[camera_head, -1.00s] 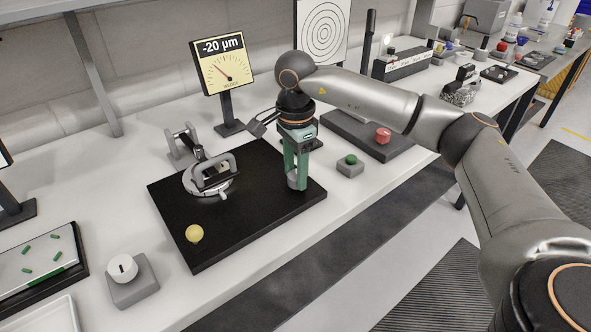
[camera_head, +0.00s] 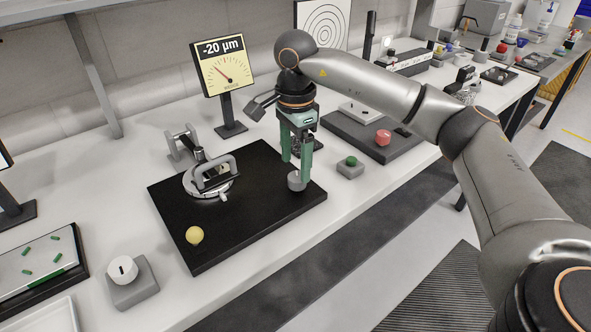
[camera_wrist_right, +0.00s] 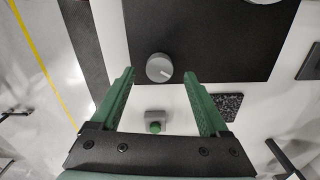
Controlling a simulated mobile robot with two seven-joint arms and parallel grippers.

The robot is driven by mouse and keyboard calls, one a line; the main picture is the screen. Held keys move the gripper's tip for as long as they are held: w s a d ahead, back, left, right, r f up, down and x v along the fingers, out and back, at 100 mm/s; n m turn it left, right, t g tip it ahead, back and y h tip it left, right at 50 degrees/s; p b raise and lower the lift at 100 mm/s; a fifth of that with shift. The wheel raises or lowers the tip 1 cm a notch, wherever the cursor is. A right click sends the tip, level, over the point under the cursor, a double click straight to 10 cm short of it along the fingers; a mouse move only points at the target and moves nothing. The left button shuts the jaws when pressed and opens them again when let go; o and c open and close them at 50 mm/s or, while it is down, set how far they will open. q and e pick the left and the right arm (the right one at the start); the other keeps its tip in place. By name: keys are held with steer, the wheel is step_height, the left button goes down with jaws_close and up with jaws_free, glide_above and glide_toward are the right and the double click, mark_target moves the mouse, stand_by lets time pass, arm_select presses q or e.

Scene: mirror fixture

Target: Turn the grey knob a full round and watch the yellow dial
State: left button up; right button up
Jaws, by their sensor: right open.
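The grey knob (camera_head: 297,182) stands near the right corner of the black plate (camera_head: 262,225). My right gripper (camera_head: 296,170) is open above it, its green fingers pointing down and apart from each other. In the right wrist view, the round knob (camera_wrist_right: 157,66) with a pale mark line shows ahead, between the open fingertips (camera_wrist_right: 160,75), not gripped. The yellow dial (camera_head: 223,72) stands behind the plate. Its display reads -20 µm and its needle points up and left. My left gripper is not in view.
A mirror mount with grey handles (camera_head: 212,176) and a yellow ball knob (camera_head: 194,235) are on the plate. A green button box (camera_head: 350,169) stands close to the right of the plate. A white dial on a grey block (camera_head: 124,270) is at the front left.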

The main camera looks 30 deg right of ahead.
mark_target(296, 177)
arm_select(q)
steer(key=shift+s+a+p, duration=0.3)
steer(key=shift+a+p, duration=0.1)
steer(key=shift+p, duration=0.05)
arm_select(e)
step_height(296, 177, up, 9)
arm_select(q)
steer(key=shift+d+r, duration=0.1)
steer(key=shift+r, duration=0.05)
